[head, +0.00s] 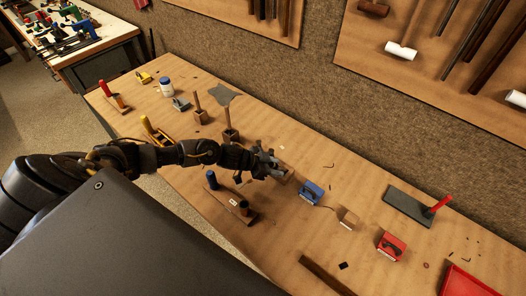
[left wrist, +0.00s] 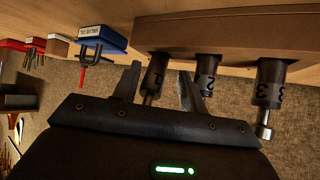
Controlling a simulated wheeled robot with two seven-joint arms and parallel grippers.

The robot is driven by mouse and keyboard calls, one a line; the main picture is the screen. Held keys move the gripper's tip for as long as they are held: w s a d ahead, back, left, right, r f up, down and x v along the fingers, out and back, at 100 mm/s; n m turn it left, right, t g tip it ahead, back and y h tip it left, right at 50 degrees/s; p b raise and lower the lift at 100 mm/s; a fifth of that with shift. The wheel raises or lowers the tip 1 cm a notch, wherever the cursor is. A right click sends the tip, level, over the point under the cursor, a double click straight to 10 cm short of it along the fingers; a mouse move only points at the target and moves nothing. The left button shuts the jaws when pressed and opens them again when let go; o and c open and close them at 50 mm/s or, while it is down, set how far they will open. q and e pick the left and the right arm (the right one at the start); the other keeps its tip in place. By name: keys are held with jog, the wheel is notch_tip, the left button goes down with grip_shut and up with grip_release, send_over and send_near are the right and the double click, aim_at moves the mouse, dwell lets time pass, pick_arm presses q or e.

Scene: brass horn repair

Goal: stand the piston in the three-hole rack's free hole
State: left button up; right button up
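My left gripper (head: 268,165) reaches over the bench at a wooden block (head: 286,177), partly hidden behind it in the head view. In the left wrist view the block (left wrist: 230,30) is upside down and carries dark cylinders marked 1 (left wrist: 156,72), 2 (left wrist: 207,68) and 3 (left wrist: 271,75), with metal stems. The left gripper (left wrist: 160,82) is open, its fingers on either side of cylinder 1 with gaps visible; contact is not seen. My right gripper is not in view.
A blue box (head: 311,193) is right of the gripper; it also shows in the left wrist view (left wrist: 104,39). A small wooden block (head: 348,218) and red box (head: 391,246) stand farther right. A dark plate (head: 405,206) lies near the wall.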

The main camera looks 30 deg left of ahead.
pick_arm(q)
jog(key=b+v, duration=0.1)
jog(key=v, duration=0.9)
jog(key=shift+f, duration=0.1)
